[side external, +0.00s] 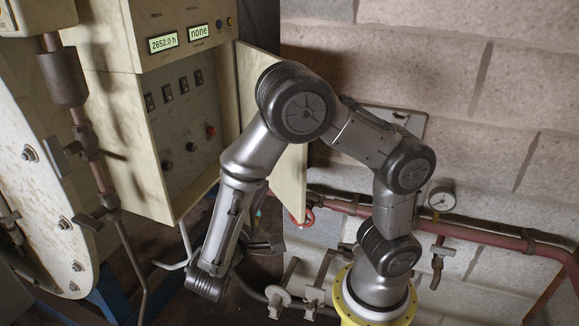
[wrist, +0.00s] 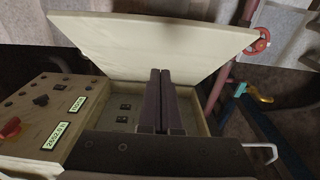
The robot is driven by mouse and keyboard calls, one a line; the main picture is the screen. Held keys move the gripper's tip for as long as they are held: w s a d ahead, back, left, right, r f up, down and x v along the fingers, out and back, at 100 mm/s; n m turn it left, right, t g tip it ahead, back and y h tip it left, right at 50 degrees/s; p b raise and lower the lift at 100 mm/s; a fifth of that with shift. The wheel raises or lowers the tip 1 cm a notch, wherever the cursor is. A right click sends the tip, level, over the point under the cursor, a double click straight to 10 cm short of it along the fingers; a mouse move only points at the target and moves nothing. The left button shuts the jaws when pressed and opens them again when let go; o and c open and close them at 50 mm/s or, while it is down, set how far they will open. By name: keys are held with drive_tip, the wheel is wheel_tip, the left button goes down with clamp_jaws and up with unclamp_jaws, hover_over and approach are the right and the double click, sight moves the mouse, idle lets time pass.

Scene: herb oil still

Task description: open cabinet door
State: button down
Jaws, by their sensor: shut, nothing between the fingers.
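The cream cabinet (side external: 118,150) stands left of centre in the side view, its switch panel (side external: 190,146) exposed. Its pale door (side external: 292,180) stands swung out on the right side, partly hidden behind my arm. In the wrist view the door (wrist: 150,48) is a broad pale panel angled away from the cabinet's recess (wrist: 122,103), so it is open. My gripper (wrist: 160,72) shows two dark fingers pressed together and empty, in front of the recess and the door's inner face. I cannot tell whether the fingertips touch the door.
A large round flanged vessel (side external: 35,165) and a vertical pipe (side external: 92,150) stand at the left. A red pipe (side external: 480,236) with a gauge (side external: 441,199) runs along the block wall at the right. A red handwheel (wrist: 261,41) shows beyond the door.

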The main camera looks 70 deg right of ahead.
drive_tip(key=shift+s+d, duration=0.35)
drive_tip(key=shift+d, duration=1.5)
drive_tip(key=shift+s+d, duration=0.3)
drive_tip(key=shift+d, duration=1.55)
drive_tip(key=shift+s+d, duration=0.35)
drive_tip(key=shift+d, duration=1.5)
drive_tip(key=s+d, duration=0.6)
drive_tip(key=d, duration=0.1)
drive_tip(key=shift+w, duration=0.1)
drive_tip(key=s+a, duration=0.2)
drive_tip(key=a, duration=1.1)
